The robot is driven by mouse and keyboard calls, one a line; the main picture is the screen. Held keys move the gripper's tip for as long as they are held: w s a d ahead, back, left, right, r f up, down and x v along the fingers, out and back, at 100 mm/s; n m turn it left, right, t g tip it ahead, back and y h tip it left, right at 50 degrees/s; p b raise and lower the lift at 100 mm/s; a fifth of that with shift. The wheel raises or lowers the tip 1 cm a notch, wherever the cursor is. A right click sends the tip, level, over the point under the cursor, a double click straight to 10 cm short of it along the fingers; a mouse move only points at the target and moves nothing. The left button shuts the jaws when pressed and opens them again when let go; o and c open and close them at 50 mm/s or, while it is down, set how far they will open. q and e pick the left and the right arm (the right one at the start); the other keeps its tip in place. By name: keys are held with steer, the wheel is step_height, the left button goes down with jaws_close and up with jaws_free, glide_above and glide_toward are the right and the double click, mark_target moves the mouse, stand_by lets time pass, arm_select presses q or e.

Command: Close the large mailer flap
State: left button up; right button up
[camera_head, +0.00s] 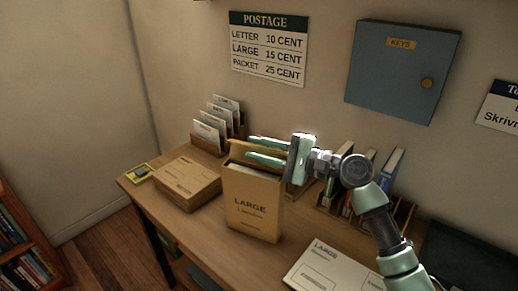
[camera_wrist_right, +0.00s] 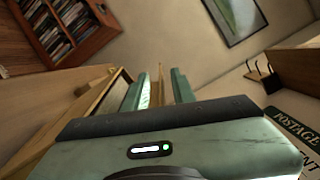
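The large mailer (camera_head: 252,208) is a tan box-like envelope marked LARGE, upright on the desk. Its flap (camera_head: 239,152) stands raised at the back of the open top; its right part is partly hidden by my gripper. My right gripper (camera_head: 258,149) comes in from the right at the height of the flap, fingers pointing left. The fingers are apart, one at the far side of the flap and one at the near side. In the right wrist view a thin tan strip, seemingly the flap (camera_wrist_right: 160,85), shows between the fingers (camera_wrist_right: 157,90). My left gripper is not in view.
A brown parcel (camera_head: 187,184) lies left of the mailer on the desk (camera_head: 150,200). A letter rack (camera_head: 216,122) stands behind. Upright books (camera_head: 390,172) stand at the right. A flat white LARGE envelope (camera_head: 333,268) lies in front.

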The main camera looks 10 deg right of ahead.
mark_target(286, 155)
steer(key=b+v, duration=0.1)
steer(key=v, duration=0.5)
steer(key=shift+s+d+f+b, duration=0.15)
steer(key=shift+s+d+b, duration=0.05)
steer(key=shift+d+b, duration=0.2)
steer(key=shift+s+d, duration=0.3)
steer(key=shift+s, duration=0.05)
